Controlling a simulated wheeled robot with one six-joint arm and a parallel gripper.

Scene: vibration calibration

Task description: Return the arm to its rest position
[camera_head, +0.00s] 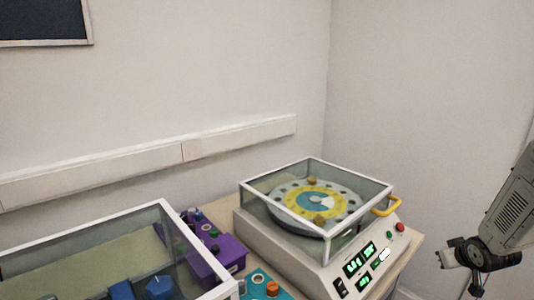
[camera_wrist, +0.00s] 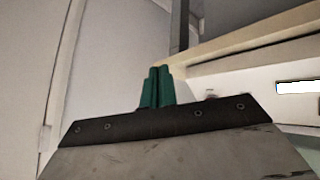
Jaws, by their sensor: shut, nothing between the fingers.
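My gripper shows in the wrist view as two green fingers (camera_wrist: 157,88) pressed together, shut and empty. In the head view my arm is at the right edge, folded near the right wall. The gripper's fingertips cannot be made out there. The arm is apart from the white machine, to its right. The white machine (camera_head: 300,262) stands on the table with lit green displays, a red button and a green button. Its clear cover (camera_head: 268,210) with a yellow handle (camera_head: 388,207) is down over a round disc with a yellow ring (camera_head: 297,203).
A second clear-covered box (camera_head: 80,240) with blue parts stands at the lower left. A purple device (camera_head: 232,252) and a teal device (camera_head: 262,284) with an orange knob sit between the two. A white rail (camera_head: 240,137) runs along the wall. Space between the machine and my arm looks clear.

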